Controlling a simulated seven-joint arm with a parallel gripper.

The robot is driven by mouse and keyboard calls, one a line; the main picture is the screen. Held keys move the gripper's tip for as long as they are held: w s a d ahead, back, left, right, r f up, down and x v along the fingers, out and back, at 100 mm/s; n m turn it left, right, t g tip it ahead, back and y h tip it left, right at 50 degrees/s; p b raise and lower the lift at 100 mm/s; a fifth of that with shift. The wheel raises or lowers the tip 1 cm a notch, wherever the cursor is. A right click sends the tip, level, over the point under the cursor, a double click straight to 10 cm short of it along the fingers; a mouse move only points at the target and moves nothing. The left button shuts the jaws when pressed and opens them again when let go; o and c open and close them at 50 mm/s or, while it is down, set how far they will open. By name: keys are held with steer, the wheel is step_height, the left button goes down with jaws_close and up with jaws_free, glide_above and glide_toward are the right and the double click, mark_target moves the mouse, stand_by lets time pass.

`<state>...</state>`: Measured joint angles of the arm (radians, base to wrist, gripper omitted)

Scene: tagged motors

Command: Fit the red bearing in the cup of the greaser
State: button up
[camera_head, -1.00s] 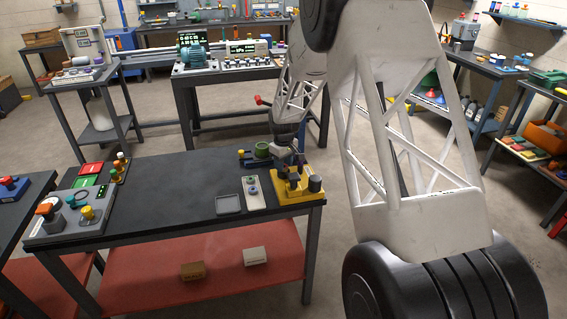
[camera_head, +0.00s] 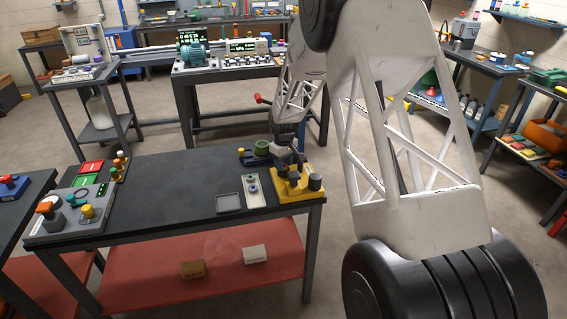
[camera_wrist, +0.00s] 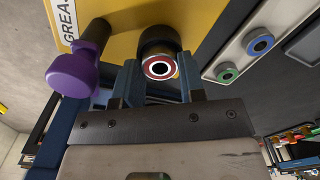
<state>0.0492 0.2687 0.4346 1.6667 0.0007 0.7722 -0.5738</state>
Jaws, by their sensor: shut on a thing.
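The red bearing (camera_wrist: 159,67), a red ring with a white band and dark centre, sits between the fingertips of my gripper (camera_wrist: 158,76), which is shut on it. The yellow greaser (camera_wrist: 125,17), with its lettered label, lies beyond in the wrist view. A dark round cup-like part (camera_wrist: 160,38) of the greaser shows directly behind the bearing; I cannot tell the gap between them. A purple-knobbed lever (camera_wrist: 80,72) stands to the left. In the head view my gripper (camera_head: 290,152) is over the back of the greaser (camera_head: 292,191), and the bearing cannot be made out.
A pale strip (camera_head: 252,191) with green (camera_wrist: 228,73) and blue (camera_wrist: 260,44) ringed bearings lies beside the greaser. A grey tray (camera_head: 229,203) is left of it. A green round part (camera_head: 262,148) stands behind. The middle of the bench (camera_head: 170,190) is clear.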

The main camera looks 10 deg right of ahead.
stand_by(0.9)
steer(key=o, duration=0.9)
steer(key=shift+r, duration=0.15)
steer(key=shift+r, duration=3.1)
steer(key=shift+s+r, duration=0.1)
steer(key=shift+r, duration=0.05)
